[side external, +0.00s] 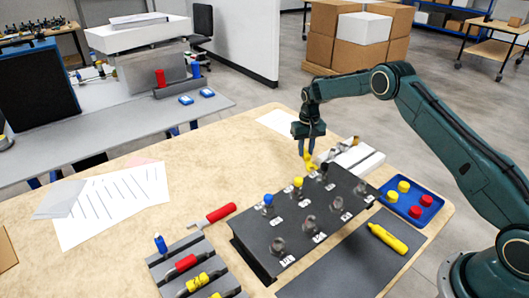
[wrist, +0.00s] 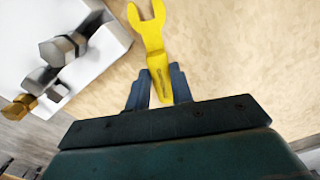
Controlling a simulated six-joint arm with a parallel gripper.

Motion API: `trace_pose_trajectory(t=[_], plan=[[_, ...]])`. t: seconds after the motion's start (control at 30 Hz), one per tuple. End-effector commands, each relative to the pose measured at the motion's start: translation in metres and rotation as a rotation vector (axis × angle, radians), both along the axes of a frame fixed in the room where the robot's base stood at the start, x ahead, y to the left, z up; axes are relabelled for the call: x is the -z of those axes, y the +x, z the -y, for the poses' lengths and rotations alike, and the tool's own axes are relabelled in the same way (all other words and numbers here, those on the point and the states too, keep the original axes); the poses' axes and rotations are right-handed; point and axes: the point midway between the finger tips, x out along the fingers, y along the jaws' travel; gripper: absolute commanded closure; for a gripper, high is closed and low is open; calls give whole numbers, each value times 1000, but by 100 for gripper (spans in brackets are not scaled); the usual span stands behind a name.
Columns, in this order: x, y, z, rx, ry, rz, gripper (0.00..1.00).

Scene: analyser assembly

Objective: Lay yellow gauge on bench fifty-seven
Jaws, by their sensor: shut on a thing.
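My gripper (side external: 308,146) is shut on the yellow gauge (side external: 309,161), a flat piece with an open forked end. In the wrist view my gripper (wrist: 159,85) holds the gauge (wrist: 152,36) by its narrow shank, fork pointing away from the fingers. The gauge hangs over the far part of the wood-topped bench (side external: 225,150), just behind the dark sloped block. Whether it touches anything below cannot be told. No bench number is readable.
A white block with metal fittings (side external: 357,160) stands close beside my gripper. A dark block with knobs (side external: 318,222), a blue tray (side external: 428,213), a yellow marker (side external: 388,238) and a grey rack (side external: 195,266) crowd the front. Bare wood lies left of the gripper, before the papers (side external: 110,205).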

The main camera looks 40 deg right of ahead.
Motion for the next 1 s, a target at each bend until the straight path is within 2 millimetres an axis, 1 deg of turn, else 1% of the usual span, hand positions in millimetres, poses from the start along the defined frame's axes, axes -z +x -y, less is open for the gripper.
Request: trace_pose_trajectory(t=[0.37, 0.9, 0.93, 1.0], plan=[[1, 0, 0, 0, 0, 0, 100], [8, 0, 0, 0, 0, 1, 100], [8, 0, 0, 0, 0, 1, 72], [8, 0, 0, 0, 0, 1, 58]])
